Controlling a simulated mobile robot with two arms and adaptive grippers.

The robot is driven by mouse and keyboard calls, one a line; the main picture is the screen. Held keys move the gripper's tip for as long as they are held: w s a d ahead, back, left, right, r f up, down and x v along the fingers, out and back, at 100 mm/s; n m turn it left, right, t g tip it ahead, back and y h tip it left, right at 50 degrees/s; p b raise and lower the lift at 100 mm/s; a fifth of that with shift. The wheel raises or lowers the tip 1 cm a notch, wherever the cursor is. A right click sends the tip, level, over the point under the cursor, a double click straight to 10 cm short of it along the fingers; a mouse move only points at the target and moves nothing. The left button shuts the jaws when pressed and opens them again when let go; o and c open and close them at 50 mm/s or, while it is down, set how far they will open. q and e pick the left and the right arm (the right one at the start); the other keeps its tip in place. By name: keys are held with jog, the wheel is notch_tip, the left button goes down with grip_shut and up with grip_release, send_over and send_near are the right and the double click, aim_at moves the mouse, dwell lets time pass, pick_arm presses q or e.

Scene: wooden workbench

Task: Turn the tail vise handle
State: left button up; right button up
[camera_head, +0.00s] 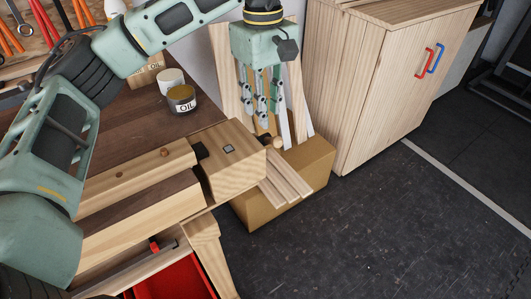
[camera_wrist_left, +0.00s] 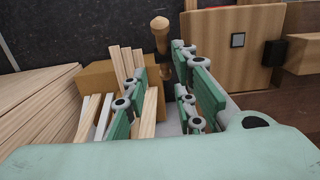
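The tail vise is a light wooden block (camera_head: 232,158) at the bench's right end. It also shows in the left wrist view (camera_wrist_left: 262,45). Its wooden handle (camera_wrist_left: 160,36) shows in the wrist view beyond the fingertips, roughly in line with the gap between them. In the head view only a small part of the handle (camera_head: 275,142) shows by the vise's end face. My left gripper (camera_head: 263,122) points down above the handle, its fingers apart and empty. The wrist view also shows the open gripper (camera_wrist_left: 161,75); whether a finger touches the handle is unclear. My right gripper is out of view.
A cardboard box (camera_head: 262,207) with upright and leaning wood strips stands on the floor beside the vise. A wooden cabinet (camera_head: 375,85) stands to the right. Dark floor (camera_head: 400,235) is clear at the lower right.

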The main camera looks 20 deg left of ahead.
aim_at(266, 135)
pick_arm(q)
jog(key=shift+s+d+f+b, duration=0.15)
jog(key=shift+s+f+b, duration=0.15)
jog(key=shift+s+f, duration=0.1)
jog(key=shift+f, duration=0.25)
notch_tip(266, 135, down, 7)
jog(key=shift+f+b, duration=0.1)
jog(key=shift+b, duration=0.4)
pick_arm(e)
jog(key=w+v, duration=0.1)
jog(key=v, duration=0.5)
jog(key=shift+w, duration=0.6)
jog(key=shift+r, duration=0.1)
pick_arm(q)
grip_shut()
